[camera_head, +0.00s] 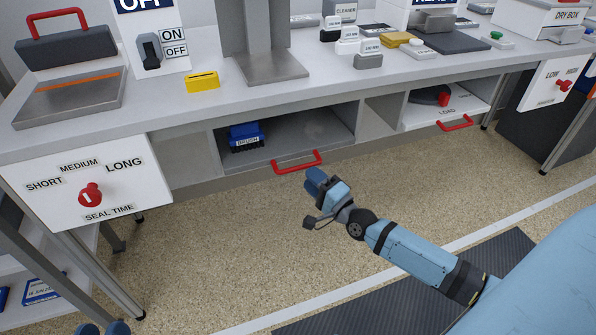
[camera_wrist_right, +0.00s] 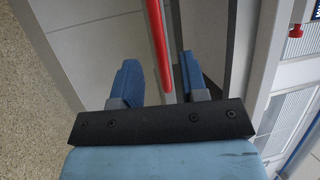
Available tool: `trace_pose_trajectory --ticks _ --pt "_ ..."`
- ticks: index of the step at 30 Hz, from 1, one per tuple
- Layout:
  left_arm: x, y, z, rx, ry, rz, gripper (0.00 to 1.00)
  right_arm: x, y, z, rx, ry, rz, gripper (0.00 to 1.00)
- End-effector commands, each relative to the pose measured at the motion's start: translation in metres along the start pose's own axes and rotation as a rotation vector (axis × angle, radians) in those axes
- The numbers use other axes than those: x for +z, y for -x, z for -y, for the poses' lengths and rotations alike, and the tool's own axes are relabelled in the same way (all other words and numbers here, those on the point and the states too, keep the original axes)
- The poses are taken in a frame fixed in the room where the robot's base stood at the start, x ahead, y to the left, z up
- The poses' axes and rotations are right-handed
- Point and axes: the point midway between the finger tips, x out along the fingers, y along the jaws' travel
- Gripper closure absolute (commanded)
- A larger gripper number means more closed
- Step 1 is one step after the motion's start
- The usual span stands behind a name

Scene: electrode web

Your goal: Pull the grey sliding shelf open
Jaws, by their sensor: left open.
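The grey sliding shelf (camera_head: 285,148) sits in the open bay under the bench, with a red bar handle (camera_head: 297,162) on its front edge. A blue box-like item (camera_head: 245,136) stands at its left. My right gripper (camera_head: 316,186) is just in front of and below the handle in the head view. In the right wrist view its two blue fingers (camera_wrist_right: 160,80) are spread, and the red handle (camera_wrist_right: 157,40) runs between them in the picture, with no visible grip. My left gripper (camera_head: 103,328) shows only blue fingertips at the bottom left edge, apart and empty.
A white shelf (camera_head: 415,118) with its own red handle (camera_head: 455,123) lies to the right. A seal-time panel (camera_head: 60,190) with a red knob is at the left. A table leg (camera_head: 122,285) stands near the left gripper.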

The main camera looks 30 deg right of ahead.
Motion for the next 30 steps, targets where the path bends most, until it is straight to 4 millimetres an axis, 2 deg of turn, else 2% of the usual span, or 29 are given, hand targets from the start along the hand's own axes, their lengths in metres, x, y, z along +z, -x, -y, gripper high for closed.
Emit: trace_pose_trajectory --ticks 3,9,21,26,27,30 --pt "0.01 -0.001 0.002 0.003 0.0 0.026 0.57 0.0 -0.024 -0.002 -0.003 0.0 -0.001 0.6" --pt "0.019 -0.001 0.003 0.006 0.0 0.058 0.57 0.0 -0.048 -0.001 -0.001 0.0 -0.001 0.6" --pt "0.021 0.0 0.003 0.008 0.0 0.071 0.57 0.0 -0.055 0.0 0.001 0.002 0.001 0.6" --pt "0.02 -0.001 0.003 0.008 0.0 0.069 0.57 0.0 -0.055 0.0 0.001 0.002 0.001 0.97" --pt "0.02 -0.001 0.003 0.008 -0.001 0.068 0.57 0.0 -0.055 0.0 0.001 0.002 0.001 1.0" --pt "0.019 -0.001 0.003 0.009 -0.001 0.067 0.57 0.0 -0.055 0.0 0.001 0.002 0.001 1.0"
